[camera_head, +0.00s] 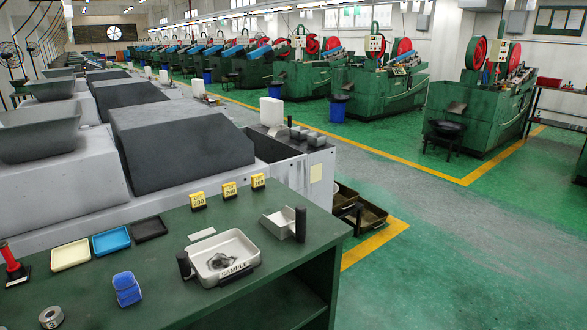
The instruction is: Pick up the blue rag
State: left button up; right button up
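The blue rag (126,288) is a small folded bundle. It lies on the dark green table top (160,305) near the front, left of the metal tray marked SAMPLE (212,274). It stands apart from the things around it, and its top and front are unobstructed. Neither of my grippers shows in the head view.
Yellow (70,254), blue (111,240) and black (149,228) shallow trays lie behind the rag. A metal ring (51,316) and red-handled tool (11,264) are at left. Numbered yellow blocks (230,189) and a metal scoop (280,222) stand further right. Grey machines stand behind the table.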

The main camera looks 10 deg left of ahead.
aim_at(127, 289)
jog(key=u, duration=1.4)
